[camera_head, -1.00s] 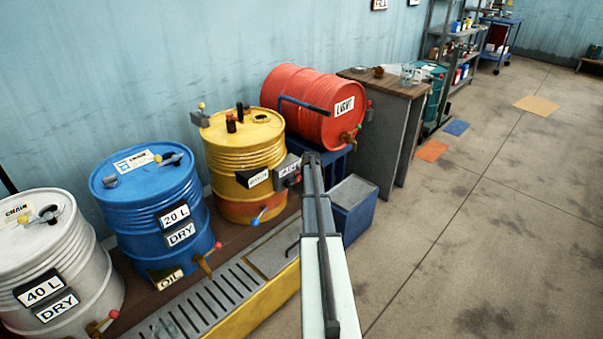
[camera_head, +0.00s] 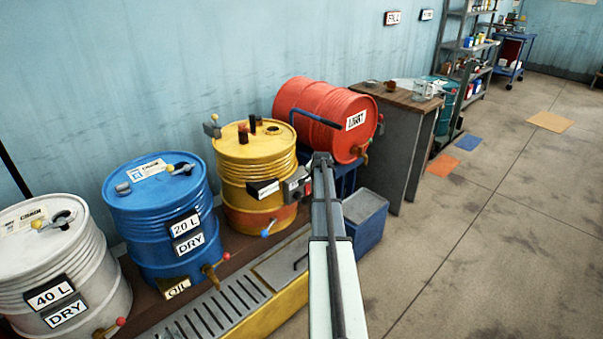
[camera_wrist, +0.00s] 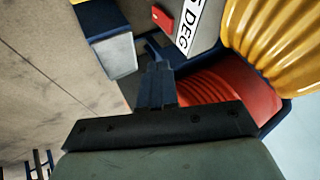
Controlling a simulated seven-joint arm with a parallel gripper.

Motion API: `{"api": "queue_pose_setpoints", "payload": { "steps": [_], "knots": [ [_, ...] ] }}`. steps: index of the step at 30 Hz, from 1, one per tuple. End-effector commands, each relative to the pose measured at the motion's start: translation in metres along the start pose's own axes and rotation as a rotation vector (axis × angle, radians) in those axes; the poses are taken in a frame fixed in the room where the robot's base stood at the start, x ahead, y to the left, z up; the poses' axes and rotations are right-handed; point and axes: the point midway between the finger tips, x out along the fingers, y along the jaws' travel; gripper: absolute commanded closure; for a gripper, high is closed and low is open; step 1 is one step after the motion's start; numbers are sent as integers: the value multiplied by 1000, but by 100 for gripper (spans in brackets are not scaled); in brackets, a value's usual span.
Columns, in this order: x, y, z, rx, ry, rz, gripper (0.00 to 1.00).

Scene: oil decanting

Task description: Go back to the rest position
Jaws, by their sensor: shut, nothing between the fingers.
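My gripper (camera_head: 322,158) shows at the far end of my outstretched arm, in front of the red drum's lower left side and right of the grey box on the yellow drum. In the wrist view my gripper (camera_wrist: 155,72) is shut and empty, a narrow dark shape pointing up the picture. Its tips touch nothing that I can make out. The yellow drum (camera_head: 243,178) stands left of it, with a grey control box (camera_head: 297,186) on its side. The red drum (camera_head: 318,105) lies on its side behind.
A blue drum (camera_head: 155,225) and a white drum (camera_head: 60,270) stand at the left. A grated drip tray with a yellow edge (camera_head: 285,300) runs along the front. A blue bin (camera_head: 368,235) stands right of my arm. A workbench (camera_head: 405,98) is behind.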

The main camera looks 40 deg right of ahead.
Motion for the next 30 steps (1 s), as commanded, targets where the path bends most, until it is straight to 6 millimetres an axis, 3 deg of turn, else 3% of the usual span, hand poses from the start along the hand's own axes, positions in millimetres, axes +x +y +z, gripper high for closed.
{"api": "queue_pose_setpoints", "payload": {
  "steps": [10, 17, 23, 30],
  "knots": [
    [0, 0, 0, -23, 0, 0, 100],
    [0, 9, 11, -192, -57, 37, 100],
    [-25, 39, 46, -392, -164, 97, 100],
    [-43, 95, 115, -527, -302, 157, 100]
  ]
}}
